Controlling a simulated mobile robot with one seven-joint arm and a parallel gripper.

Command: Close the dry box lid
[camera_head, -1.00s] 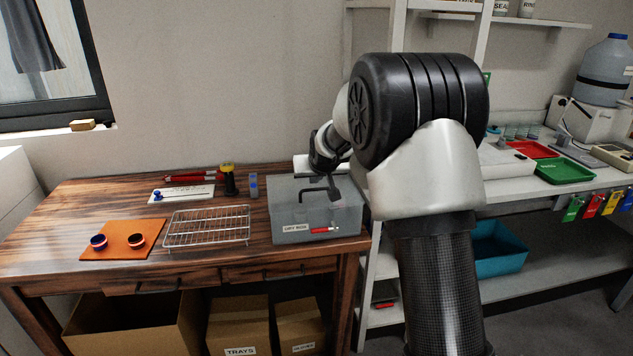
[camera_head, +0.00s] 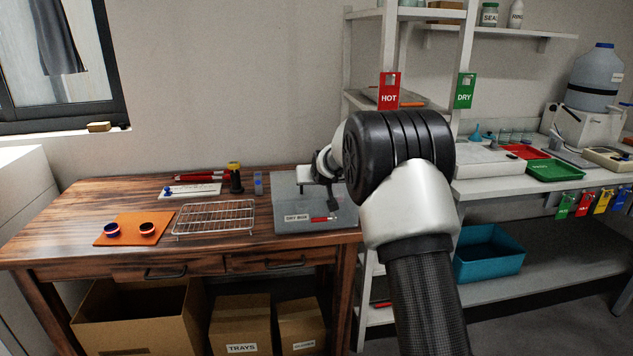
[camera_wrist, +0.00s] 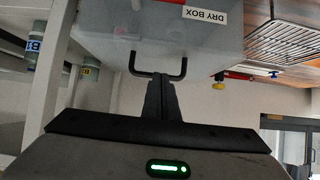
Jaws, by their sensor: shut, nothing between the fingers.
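The dry box (camera_head: 288,205), a grey translucent box with a white label, stands at the right end of the wooden table. Its label (camera_wrist: 205,15) and black U-shaped handle (camera_wrist: 157,74) show in the wrist view. My gripper (camera_head: 333,206) is over the right part of the box in the head view. In the wrist view my gripper (camera_wrist: 160,77) is shut and empty, with its fingertips at the handle's bar; I cannot tell if they touch it. My arm hides the back right of the box. I cannot tell how far the lid is closed.
A wire rack (camera_head: 214,218) and an orange mat (camera_head: 133,229) with two small round parts lie left of the box. A black bottle with a yellow top (camera_head: 236,178) stands behind the rack. A white shelf unit (camera_head: 462,60) rises at the right.

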